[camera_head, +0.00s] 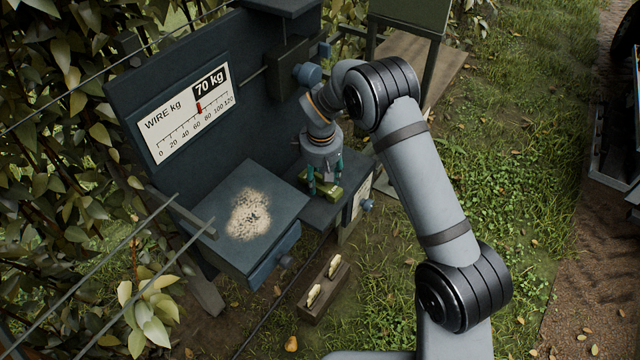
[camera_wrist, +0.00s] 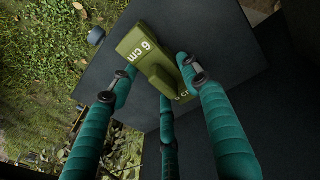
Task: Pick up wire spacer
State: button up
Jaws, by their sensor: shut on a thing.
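The wire spacer is an olive-green block marked "6 cm" and shows in the wrist view (camera_wrist: 150,62). It has a raised middle part. In the head view the spacer (camera_head: 328,190) lies at the dark shelf right of the drawer unit, partly hidden by my fingers. My gripper (camera_head: 325,183) points down over it, with teal fingers around its raised part. In the wrist view the fingers of my gripper (camera_wrist: 165,88) are closed in on that part. I cannot tell whether the spacer still touches the shelf (camera_wrist: 215,30).
A panel (camera_head: 190,112) reads "WIRE kg" and "70 kg". A drawer unit (camera_head: 283,250) with a pale patch on top stands left of the shelf. Wires cross the left side. A small wooden box (camera_head: 312,310) with pale pieces lies on the ground. Grass is open at right.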

jog(key=c, duration=0.5)
jog(key=shift+r, duration=0.15)
